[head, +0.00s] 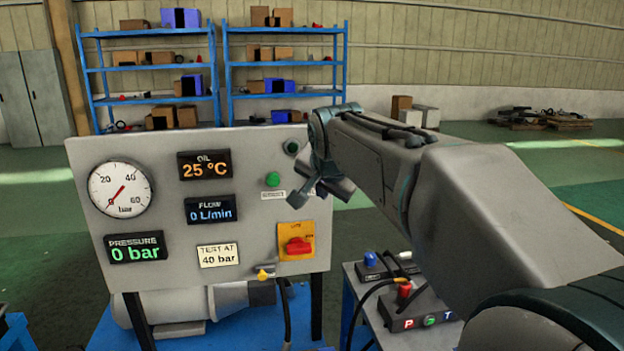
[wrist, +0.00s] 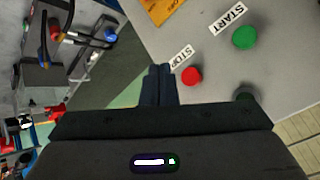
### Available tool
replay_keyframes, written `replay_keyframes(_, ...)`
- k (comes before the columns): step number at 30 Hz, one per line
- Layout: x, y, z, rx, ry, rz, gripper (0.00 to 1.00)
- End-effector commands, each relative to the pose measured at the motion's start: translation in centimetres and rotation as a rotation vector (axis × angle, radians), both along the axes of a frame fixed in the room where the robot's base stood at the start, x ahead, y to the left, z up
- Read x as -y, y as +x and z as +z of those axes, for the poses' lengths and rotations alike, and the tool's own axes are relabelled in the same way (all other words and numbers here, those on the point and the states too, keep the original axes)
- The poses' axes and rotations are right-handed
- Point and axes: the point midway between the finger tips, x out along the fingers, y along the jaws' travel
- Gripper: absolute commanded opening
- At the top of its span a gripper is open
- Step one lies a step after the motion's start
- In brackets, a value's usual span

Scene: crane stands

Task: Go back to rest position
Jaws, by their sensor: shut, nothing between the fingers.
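My gripper (head: 312,190) is in front of the right part of the grey control panel (head: 185,287), with its fingers together and empty. In the wrist view the shut fingers (wrist: 158,70) point toward the panel, beside the STOP label (wrist: 181,57) and the red button (wrist: 192,75). I cannot tell the gap to the panel. The green button (head: 272,179) shows left of my gripper; it also shows in the wrist view (wrist: 245,37) beside the START label. In the head view my gripper hides the red button.
The panel carries a gauge (head: 120,188) at zero, a display reading 0 bar (head: 136,249) and a red switch (head: 298,246) on a yellow plate. A hose block (head: 418,312) sits below my arm at right. Blue shelves (head: 220,75) stand behind. Open floor lies at right.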

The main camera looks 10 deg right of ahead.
Motion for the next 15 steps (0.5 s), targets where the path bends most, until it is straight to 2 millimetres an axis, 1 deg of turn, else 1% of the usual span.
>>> replay_keyframes(3,0.0,-0.1,-0.1,-0.002,-0.002,0.002,0.00)
replay_keyframes(5,0.0,-0.5,-0.5,-0.012,-0.009,0.011,0.00)
replay_keyframes(8,0.1,-2.4,-2.2,-0.059,-0.045,0.053,0.00)
replay_keyframes(11,0.1,-5.7,-5.4,-0.142,-0.101,0.132,0.00)
replay_keyframes(12,0.2,-7.4,-6.9,-0.181,-0.128,0.174,0.00)
replay_keyframes(14,0.2,-10.1,-9.2,-0.241,-0.165,0.241,0.00)
replay_keyframes(15,0.2,-11.9,-10.8,-0.280,-0.186,0.287,0.00)
